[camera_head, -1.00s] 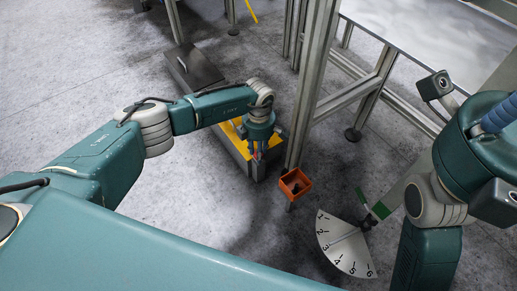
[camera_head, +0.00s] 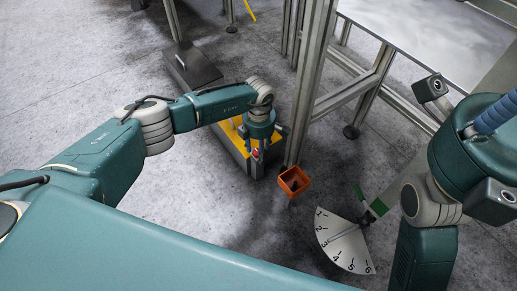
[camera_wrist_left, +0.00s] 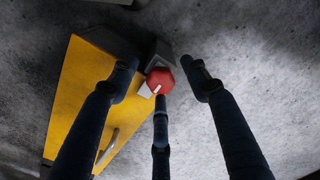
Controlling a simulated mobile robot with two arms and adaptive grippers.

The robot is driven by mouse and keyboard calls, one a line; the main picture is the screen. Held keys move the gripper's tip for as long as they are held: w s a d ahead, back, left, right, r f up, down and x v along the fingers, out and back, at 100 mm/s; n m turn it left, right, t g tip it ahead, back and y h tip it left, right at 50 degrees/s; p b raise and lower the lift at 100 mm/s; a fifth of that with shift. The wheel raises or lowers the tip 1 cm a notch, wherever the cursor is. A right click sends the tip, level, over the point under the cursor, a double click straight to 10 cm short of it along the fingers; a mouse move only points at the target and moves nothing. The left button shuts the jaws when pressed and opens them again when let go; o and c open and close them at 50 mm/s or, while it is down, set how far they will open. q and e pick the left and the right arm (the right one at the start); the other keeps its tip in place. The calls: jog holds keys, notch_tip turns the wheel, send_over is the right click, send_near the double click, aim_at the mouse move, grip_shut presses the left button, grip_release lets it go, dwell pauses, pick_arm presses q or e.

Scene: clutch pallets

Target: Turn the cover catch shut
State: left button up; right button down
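The cover catch shows as a red knob (camera_wrist_left: 160,80) with a small white mark at one end of a long yellow-topped box (camera_wrist_left: 82,85). The box also shows on the floor in the head view (camera_head: 236,140). My left gripper (camera_wrist_left: 165,88) is open above the knob. Its fingers spread to the left, right and near side of it. In the head view, the left gripper (camera_head: 257,154) points down at the box's near end, with a bit of red between its fingers. Whether any finger touches the knob cannot be told.
An orange bin (camera_head: 294,181) sits just right of the box, by a metal frame post (camera_head: 310,85). A white fan-shaped scale (camera_head: 343,243) with numbers lies right of that. A dark flat-topped block (camera_head: 192,68) stands behind. Grey floor is open at left.

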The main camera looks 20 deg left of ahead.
pick_arm(q)
jog(key=shift+a, duration=0.1)
jog(key=shift+r, duration=0.15)
notch_tip(320, 180, up, 12)
dwell(0.3)
dwell(0.4)
